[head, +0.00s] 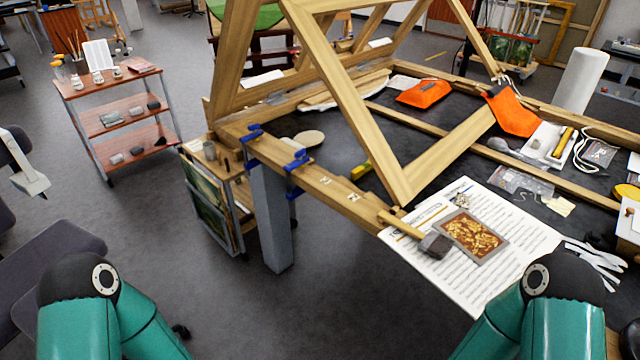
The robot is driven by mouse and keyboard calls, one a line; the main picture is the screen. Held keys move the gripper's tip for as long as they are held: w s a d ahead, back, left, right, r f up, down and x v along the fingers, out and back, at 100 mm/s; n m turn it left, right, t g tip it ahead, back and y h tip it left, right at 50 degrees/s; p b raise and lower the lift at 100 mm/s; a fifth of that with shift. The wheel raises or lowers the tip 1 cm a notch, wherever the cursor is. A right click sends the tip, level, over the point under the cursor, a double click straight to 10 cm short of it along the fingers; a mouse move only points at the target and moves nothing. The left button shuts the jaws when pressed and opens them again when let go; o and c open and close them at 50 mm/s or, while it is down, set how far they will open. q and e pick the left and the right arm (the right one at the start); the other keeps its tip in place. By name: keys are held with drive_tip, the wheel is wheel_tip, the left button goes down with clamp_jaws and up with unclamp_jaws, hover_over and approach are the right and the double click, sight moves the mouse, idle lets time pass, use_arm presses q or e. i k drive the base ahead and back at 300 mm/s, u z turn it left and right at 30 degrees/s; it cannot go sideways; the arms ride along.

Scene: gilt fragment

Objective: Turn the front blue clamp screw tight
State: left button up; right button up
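Two blue clamps grip the wooden bench rail near its left corner. The nearer blue clamp (297,160) stands on top of the rail, and blue parts of it show below the rail's edge. The farther blue clamp (253,132) sits up and to the left of it, close to the corner. The screws are too small to tell how tight they are. Both my teal arms show at the bottom of the view, one at the left and one at the right. Neither gripper shows, and nothing of mine touches the clamps.
A wooden A-frame (350,90) rises over the bench just behind the clamps. A mallet (435,243) and a gilt fragment (472,236) lie on printed sheets to the right. A cart with pictures (208,200) stands left of the grey bench leg (268,220). Floor in front is clear.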

sight(299, 154)
drive_tip(key=k, duration=0.7)
drive_tip(key=u, duration=0.2)
drive_tip(key=i, duration=0.75)
drive_tip(key=z, duration=0.2)
drive_tip(key=k, duration=0.6)
drive_tip(key=u, duration=0.45)
drive_tip(key=i, duration=0.6)
drive_tip(key=u, duration=0.55)
drive_tip(key=i, duration=0.6)
drive_tip(key=z, duration=0.35)
